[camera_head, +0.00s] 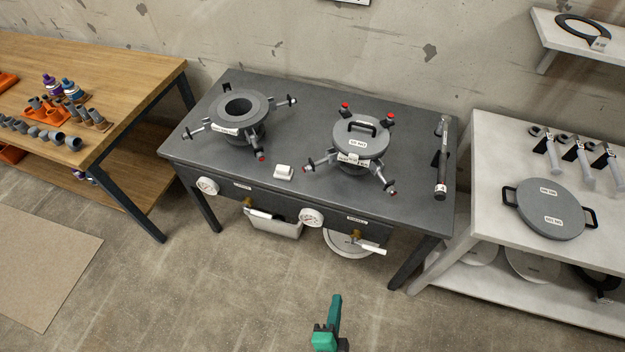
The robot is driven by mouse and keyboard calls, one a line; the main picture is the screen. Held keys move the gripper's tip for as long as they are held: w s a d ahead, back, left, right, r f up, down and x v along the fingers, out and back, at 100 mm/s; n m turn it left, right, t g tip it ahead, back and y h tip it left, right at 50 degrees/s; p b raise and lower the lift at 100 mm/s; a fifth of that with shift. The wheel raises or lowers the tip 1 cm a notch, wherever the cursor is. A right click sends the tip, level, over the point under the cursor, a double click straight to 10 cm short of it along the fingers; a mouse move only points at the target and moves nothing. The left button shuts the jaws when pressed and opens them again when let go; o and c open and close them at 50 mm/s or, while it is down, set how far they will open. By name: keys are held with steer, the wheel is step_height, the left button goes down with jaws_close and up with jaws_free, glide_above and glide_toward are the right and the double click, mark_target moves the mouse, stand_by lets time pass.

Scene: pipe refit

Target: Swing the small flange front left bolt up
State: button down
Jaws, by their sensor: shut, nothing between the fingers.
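Two flanges stand on the dark bench. The right flange (350,170) carries a grey lid (358,138) with a black handle and looks the smaller one, though its label is too small to read. Its front left bolt (318,162) is swung down and outward. Its front right bolt (384,180) is also swung outward. Its two back bolts (346,109) (389,119) stand up with red ends. The left flange (241,108) is open on top, with its bolts splayed outward. My gripper (334,300), teal and black, is shut and empty at the bottom, over the floor, well apart from the bench.
The bench (290,205) has gauges and valves on its front. A white block (284,172) lies between the flanges and a wrench-like tool (441,170) at the right. A wooden table (130,75) stands left, a white one (490,150) right. The floor before the bench is clear.

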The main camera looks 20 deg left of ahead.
steer(key=w+a+m+g+y, duration=0.1)
steer(key=w+a+m+y, duration=0.3)
steer(key=w, duration=0.5)
steer(key=w+a+m+y, duration=0.2)
steer(key=w+m, duration=0.4)
steer(key=w, duration=0.4)
steer(key=w+a+r+m+y, duration=0.3)
steer(key=w+r, duration=0.2)
steer(key=w, duration=0.1)
steer(key=shift+r+m+g, duration=0.15)
steer(key=shift+m+g, duration=0.15)
steer(key=shift+m, duration=0.1)
steer(key=shift+w, duration=0.15)
